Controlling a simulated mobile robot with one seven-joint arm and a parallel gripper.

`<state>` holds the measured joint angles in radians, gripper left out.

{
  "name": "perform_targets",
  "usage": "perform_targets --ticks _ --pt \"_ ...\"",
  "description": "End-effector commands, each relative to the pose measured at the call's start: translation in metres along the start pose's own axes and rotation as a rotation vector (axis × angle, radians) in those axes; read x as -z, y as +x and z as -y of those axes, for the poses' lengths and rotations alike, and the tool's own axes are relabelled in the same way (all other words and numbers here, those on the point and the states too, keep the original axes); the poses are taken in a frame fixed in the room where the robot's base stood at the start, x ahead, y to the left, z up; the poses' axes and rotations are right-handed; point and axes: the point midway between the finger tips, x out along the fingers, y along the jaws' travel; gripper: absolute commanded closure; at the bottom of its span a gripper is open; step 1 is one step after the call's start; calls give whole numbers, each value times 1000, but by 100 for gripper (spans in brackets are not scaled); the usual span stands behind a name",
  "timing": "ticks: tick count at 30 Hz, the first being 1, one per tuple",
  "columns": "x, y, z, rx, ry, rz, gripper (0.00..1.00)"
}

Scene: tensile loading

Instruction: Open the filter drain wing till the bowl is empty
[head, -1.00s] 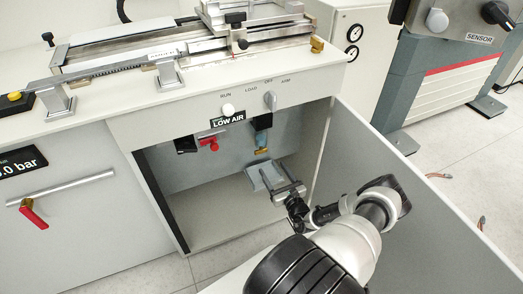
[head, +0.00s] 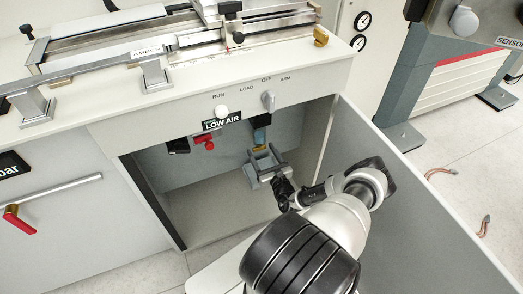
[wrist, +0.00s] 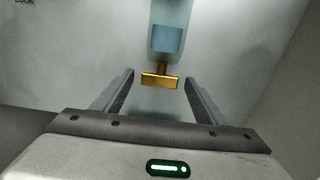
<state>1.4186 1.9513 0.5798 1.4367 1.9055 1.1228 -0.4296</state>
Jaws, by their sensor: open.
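The filter bowl (wrist: 168,38) hangs inside the open cabinet, a translucent blue cylinder with a darker blue band of liquid in its lower part. It also shows in the head view (head: 260,134). The brass drain wing (wrist: 160,79) sits under the bowl, its bar lying crosswise in the wrist view. My gripper (wrist: 158,80) is open, its two fingers on either side of the wing with a gap at each side. In the head view my gripper (head: 258,158) is just below the bowl and partly hides the wing.
The cabinet door (head: 400,190) stands open to the right of my arm. A red valve handle (head: 205,143) is on the cabinet's back wall, left of the bowl. A "LOW AIR" sign (head: 222,122) is on the panel above. The cabinet floor is clear.

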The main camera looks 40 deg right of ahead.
Motion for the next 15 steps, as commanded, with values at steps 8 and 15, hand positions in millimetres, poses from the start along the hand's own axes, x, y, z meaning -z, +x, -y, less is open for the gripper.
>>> perform_targets --ticks 8,15 --pt "0 0 0 0 0 0 36" --pt "0 0 0 0 0 0 76"
